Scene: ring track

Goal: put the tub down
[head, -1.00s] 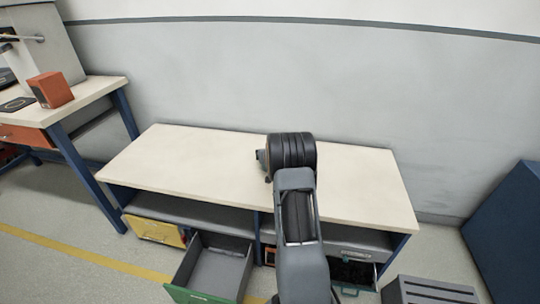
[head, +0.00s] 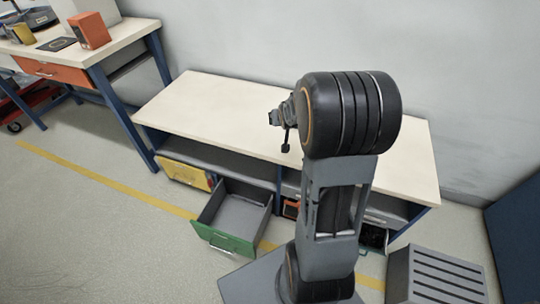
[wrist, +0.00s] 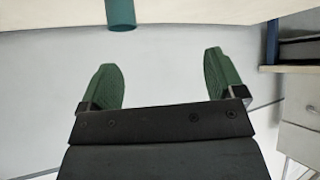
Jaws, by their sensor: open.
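A teal cylinder (wrist: 120,14), which may be the tub, shows at the top of the wrist view, at the edge of a pale board-like surface (wrist: 200,10). Its upper part is cut off by the frame. My gripper (wrist: 163,78) is open, with its two green fingers wide apart and nothing between them; the cylinder is beyond the fingertips, clear of both. In the head view, no tub shows; my arm hides part of the low bench (head: 225,105), whose visible top is bare. The gripper fingers cannot be made out clearly there.
An empty green-fronted drawer (head: 233,220) stands open below the bench. A grey slatted box (head: 440,275) is at lower right, by a blue cabinet (head: 518,225). A taller bench at left holds an orange box (head: 90,32). Floor at lower left is clear.

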